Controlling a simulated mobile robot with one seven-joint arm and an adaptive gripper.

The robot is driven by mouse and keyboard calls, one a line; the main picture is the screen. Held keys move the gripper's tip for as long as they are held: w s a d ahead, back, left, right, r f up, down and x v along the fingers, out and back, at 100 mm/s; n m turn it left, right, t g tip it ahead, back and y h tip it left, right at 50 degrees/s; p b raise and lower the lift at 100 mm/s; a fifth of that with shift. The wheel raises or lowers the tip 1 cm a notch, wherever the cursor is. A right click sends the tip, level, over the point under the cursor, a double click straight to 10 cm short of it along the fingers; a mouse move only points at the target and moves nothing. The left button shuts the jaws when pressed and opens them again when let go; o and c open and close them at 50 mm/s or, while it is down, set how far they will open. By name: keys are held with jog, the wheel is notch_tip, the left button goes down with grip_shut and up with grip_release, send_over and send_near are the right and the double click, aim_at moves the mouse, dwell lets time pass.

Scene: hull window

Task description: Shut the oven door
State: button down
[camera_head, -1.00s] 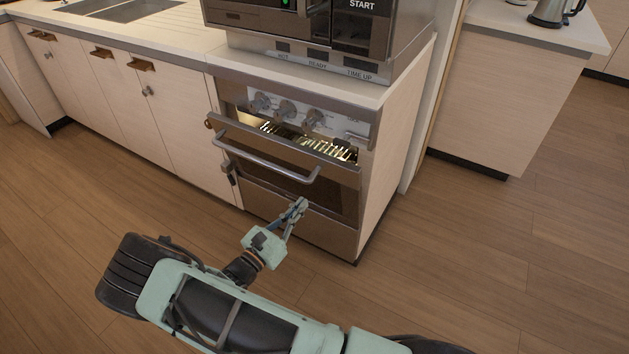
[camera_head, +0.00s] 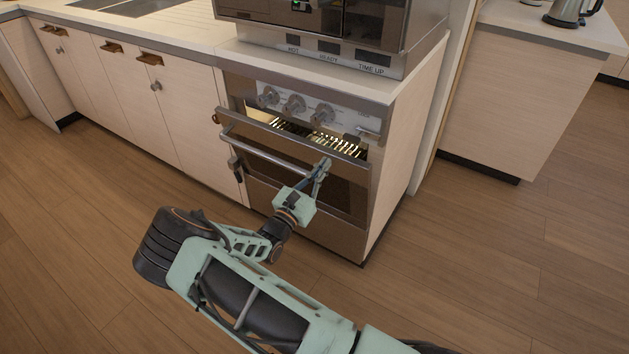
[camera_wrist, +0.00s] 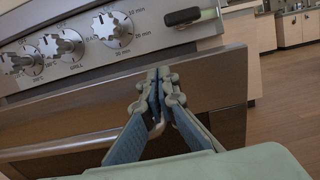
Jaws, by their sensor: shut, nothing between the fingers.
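The oven door (camera_head: 290,164) is tilted slightly open, with a lit gap along its top edge where the oven racks (camera_head: 330,143) show. Its bar handle (camera_head: 262,154) runs across the front. My gripper (camera_head: 323,166) is shut and empty, in front of the door near the handle's right end. In the wrist view the closed fingertips (camera_wrist: 158,82) are over the upper part of the door (camera_wrist: 215,80), with part of the handle (camera_wrist: 60,146) to the left. Whether the fingertips touch the door or handle cannot be told.
Control knobs (camera_head: 294,105) sit on the panel above the door. A microwave-like unit (camera_head: 370,25) stands on the counter above. White cabinets (camera_head: 130,105) adjoin on the left. Wooden floor (camera_head: 480,270) is clear to the right.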

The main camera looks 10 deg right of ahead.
aim_at(333, 151)
jog(key=shift+w+d+r, duration=0.15)
jog(key=shift+w+d, duration=0.15)
jog(key=shift+w, duration=0.1)
jog(key=shift+w+d+r, duration=0.15)
jog(key=shift+w+r, duration=0.05)
jog(key=shift+g+y, duration=0.6)
jog(key=shift+g, duration=0.3)
jog(key=w+d+p, duration=0.1)
jog(key=w+d+r+p, duration=0.1)
jog(key=p, duration=0.1)
jog(key=w+d+p, duration=0.1)
jog(key=shift+w+d+r+p, duration=0.1)
jog(key=shift+w+r+p, duration=0.25)
jog(key=shift+w, duration=0.05)
jog(key=shift+w+d+f+g+y+p, duration=0.2)
jog(key=shift+w+d+p, duration=0.1)
jog(key=shift+w+p, duration=0.1)
jog(key=shift+w+d+f+g+y+p, duration=0.1)
jog(key=shift+w+d+g+y+p, duration=0.15)
jog(key=shift+w, duration=0.15)
jog(key=shift+s+a, duration=0.1)
jog(key=shift+s+a, duration=0.25)
jog(key=f+p+v, duration=0.1)
jog(key=v, duration=1.2)
